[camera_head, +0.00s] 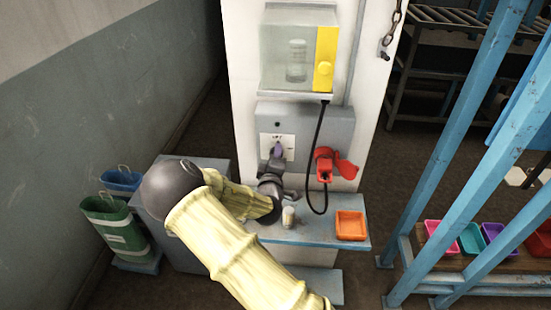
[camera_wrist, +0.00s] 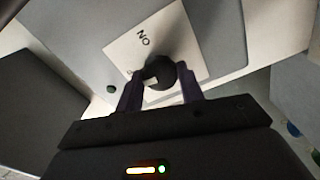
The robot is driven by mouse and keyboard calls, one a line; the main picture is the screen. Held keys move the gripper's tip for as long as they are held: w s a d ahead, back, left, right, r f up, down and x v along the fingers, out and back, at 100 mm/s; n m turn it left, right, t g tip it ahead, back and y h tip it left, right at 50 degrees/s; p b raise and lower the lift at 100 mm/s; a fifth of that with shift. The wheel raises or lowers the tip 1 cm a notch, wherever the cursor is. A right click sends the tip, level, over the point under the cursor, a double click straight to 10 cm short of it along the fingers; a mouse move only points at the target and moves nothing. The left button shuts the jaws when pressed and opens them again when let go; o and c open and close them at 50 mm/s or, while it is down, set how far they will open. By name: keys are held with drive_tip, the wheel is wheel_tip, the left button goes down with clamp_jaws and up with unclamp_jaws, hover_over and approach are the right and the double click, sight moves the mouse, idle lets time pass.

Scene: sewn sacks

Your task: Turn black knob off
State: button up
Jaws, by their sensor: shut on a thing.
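The black knob (camera_wrist: 167,72) sits on a white label plate (camera_wrist: 118,50) in the wrist view. The letters ON show upside down and tilted above the knob. A small white mark shows at the knob's lower left. My gripper (camera_wrist: 161,88) has one dark finger on each side of the knob and is shut on it. In the head view my gripper (camera_head: 277,156) reaches the white plate (camera_head: 289,140) on the grey panel, and it hides the knob there. Part of the plate's lettering is hidden by the knob and fingers.
A red lever fixture (camera_head: 343,168) is right of the knob, with a black cable (camera_head: 309,175) hanging beside it. A yellow-sided clear box (camera_head: 325,58) is above. On the blue-grey ledge stand a small pale bottle (camera_head: 288,217) and an orange tray (camera_head: 350,225).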

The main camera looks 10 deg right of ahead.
drive_tip(key=shift+n, duration=0.7)
drive_tip(key=o, duration=1)
drive_tip(key=p+v, duration=0.6)
drive_tip(key=v, duration=1.1)
drive_tip(key=shift+s, duration=0.2)
